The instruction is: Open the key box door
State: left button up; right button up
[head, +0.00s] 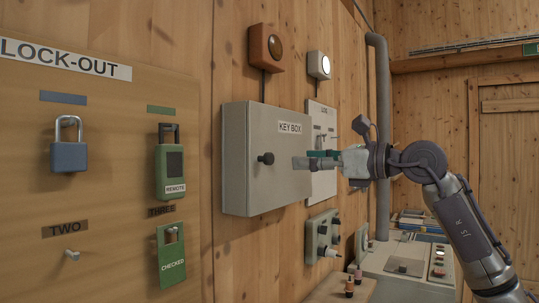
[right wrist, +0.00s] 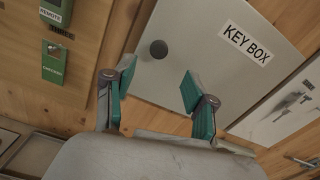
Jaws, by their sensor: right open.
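The grey key box (head: 285,185) hangs on the wooden wall with its labelled door facing me, and the door looks shut. A round black knob (head: 266,158) sits at the left part of the door. In the right wrist view the door (right wrist: 205,55) fills the upper middle and the knob (right wrist: 158,49) shows just beyond the gap between the fingers. My right gripper (head: 308,160) is in front of the door, right of the knob in the head view. In the right wrist view its teal-padded fingers (right wrist: 157,80) are spread, with nothing between them. My left gripper is out of view.
A lock-out board (head: 110,200) with a blue padlock (head: 68,145) and green tags is left of the box. A grey pipe (head: 381,130) runs down the wall behind my right arm.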

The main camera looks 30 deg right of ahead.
aim_at(272, 159)
jog(key=p+x, duration=0.2)
jog(key=x, duration=0.6)
jog(key=shift+w+a+r, duration=0.1)
jog(key=shift+w+a, duration=0.05)
jog(key=shift+a, duration=0.05)
jog(key=shift+w+a+p, duration=0.25)
jog(key=shift+w+p, duration=0.1)
jog(key=shift+w, duration=0.25)
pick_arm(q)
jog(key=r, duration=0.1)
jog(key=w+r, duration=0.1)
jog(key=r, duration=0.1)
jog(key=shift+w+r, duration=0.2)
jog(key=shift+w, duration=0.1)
pick_arm(e)
jog(key=shift+c, duration=0.5)
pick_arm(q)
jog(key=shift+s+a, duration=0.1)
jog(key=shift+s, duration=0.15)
pick_arm(e)
grip_shut()
